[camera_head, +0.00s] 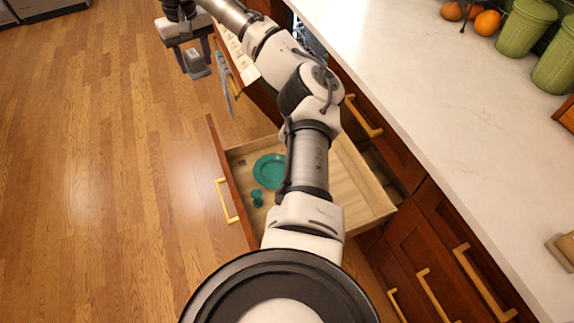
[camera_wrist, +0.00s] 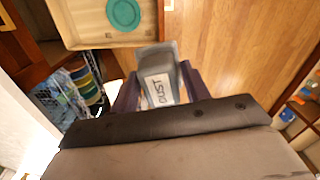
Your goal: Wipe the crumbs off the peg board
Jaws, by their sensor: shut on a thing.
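My gripper (camera_wrist: 158,82) is shut on a grey block (camera_wrist: 156,56) with a white label that reads DUST. In the head view my gripper (camera_head: 190,45) is at the upper left, with the grey block (camera_head: 197,66) hanging below it above the wood floor. A cream strip (camera_head: 240,58) with small marks is just right of the gripper, beside the cabinets; I cannot tell whether it is the peg board. No crumbs can be made out in either view.
An open drawer (camera_head: 347,198) holds a teal plate (camera_head: 270,171) and a small teal item (camera_head: 257,199). Coloured plates (camera_wrist: 88,84) stand in a rack at the wrist view's left. The counter (camera_head: 440,100) runs along the right. The floor (camera_head: 100,150) at left is clear.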

